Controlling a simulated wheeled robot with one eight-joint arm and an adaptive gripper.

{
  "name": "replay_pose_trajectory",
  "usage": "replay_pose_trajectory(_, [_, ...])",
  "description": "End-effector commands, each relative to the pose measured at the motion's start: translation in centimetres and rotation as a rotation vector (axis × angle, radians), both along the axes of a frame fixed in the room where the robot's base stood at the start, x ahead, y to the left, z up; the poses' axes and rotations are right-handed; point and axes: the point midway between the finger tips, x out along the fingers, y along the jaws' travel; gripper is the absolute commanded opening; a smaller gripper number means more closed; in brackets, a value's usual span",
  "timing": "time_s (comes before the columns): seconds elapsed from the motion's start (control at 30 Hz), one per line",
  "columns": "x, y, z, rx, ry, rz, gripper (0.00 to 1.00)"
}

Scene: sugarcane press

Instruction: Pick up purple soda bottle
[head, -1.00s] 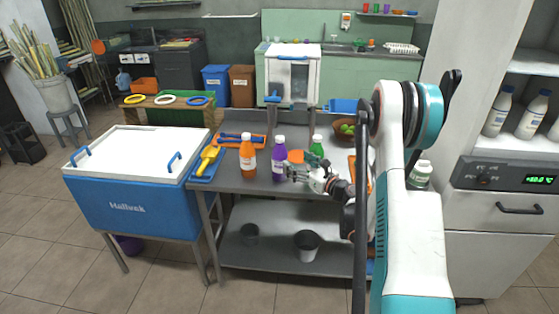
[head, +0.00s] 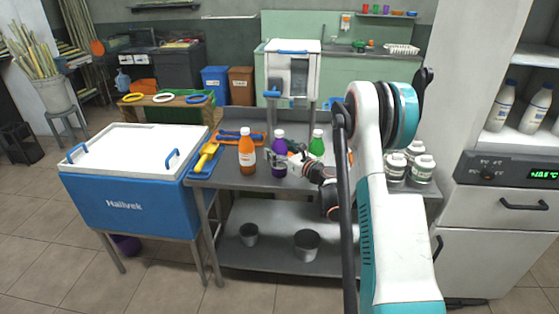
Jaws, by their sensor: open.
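The purple soda bottle (head: 279,151) stands upright on the metal table, with a white cap and a pale label. An orange bottle (head: 247,152) stands to its left and a green bottle (head: 317,144) to its right, a little behind. My gripper (head: 273,157) is open at the purple bottle, its fingers at about label height. It reaches in from the right and partly covers the bottle. I cannot tell whether the fingers touch it.
The metal table (head: 230,180) has a blue tray (head: 203,161) with a yellow scoop at its left. A blue cooler (head: 135,195) stands left of the table. White bottles (head: 421,170) stand on the right, beyond my arm. The press (head: 292,72) stands behind.

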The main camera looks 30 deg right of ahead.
Motion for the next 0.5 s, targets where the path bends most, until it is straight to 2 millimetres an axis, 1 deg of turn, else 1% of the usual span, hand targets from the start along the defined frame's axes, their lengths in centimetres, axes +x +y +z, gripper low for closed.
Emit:
replay_pose_trajectory(0.07, [-0.02, -0.03, 0.03, 0.000, 0.000, 0.000, 0.74])
replay_pose_trajectory(0.1, [-0.02, -0.03, 0.03, 0.000, 0.000, 0.000, 0.65])
replay_pose_trajectory(0.27, [-0.04, -0.03, 0.03, 0.000, 0.000, 0.000, 0.29])
replay_pose_trajectory(0.3, [-0.04, -0.03, 0.02, 0.000, 0.000, 0.000, 0.20])
replay_pose_trajectory(0.4, [-0.04, -0.03, 0.02, 0.000, 0.000, 0.000, 0.00])
replay_pose_trajectory(0.5, [-0.04, -0.04, 0.06, 0.000, 0.000, 0.000, 0.00])
